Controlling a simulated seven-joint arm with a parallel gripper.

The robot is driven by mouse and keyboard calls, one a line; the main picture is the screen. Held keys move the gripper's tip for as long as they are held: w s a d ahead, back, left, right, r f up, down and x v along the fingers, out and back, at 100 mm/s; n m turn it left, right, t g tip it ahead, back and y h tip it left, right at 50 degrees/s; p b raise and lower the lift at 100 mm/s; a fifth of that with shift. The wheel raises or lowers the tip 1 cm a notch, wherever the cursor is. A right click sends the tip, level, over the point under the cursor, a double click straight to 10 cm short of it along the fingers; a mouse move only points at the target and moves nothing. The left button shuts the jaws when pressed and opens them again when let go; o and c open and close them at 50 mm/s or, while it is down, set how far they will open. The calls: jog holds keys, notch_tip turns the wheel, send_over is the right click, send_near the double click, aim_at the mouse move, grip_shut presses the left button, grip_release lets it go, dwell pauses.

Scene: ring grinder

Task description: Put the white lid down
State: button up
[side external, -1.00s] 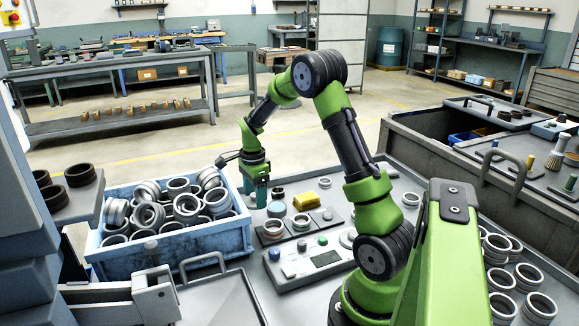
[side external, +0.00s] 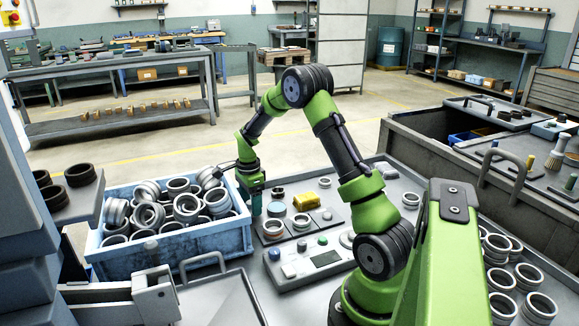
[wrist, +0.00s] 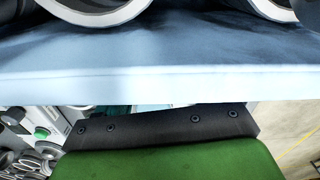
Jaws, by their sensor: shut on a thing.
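My gripper (side external: 256,208) points down just right of the blue crate (side external: 170,252), low beside its right end wall. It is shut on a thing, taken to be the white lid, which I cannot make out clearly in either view. In the wrist view the crate's pale rim (wrist: 160,85) crosses the picture and hides the fingertips. A small pale and teal sliver shows between that rim and my dark gripper mount.
The crate is heaped with metal rings (side external: 187,205). Right of my gripper are a light blue round tin (side external: 277,209), a ring on a dark plate (side external: 272,228), a yellow block (side external: 304,197) and a control box (side external: 318,262).

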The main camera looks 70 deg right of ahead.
jog(key=shift+f, duration=0.55)
jog(key=o, duration=1)
jog(key=shift+s, duration=0.15)
notch_tip(320, 180, up, 13)
jog(key=s+a+r+n+t, duration=0.35)
jog(key=a+r+n, duration=0.55)
jog(key=a, duration=0.6)
jog(key=s+a+n+t+y, duration=0.2)
jog(key=s+a+n+t, duration=0.1)
jog(key=s+a+n, duration=0.9)
jog(key=shift+a+r+t, duration=0.35)
jog(key=shift+a+r, duration=0.05)
jog(key=shift+r, duration=0.05)
jog(key=shift+w, duration=0.1)
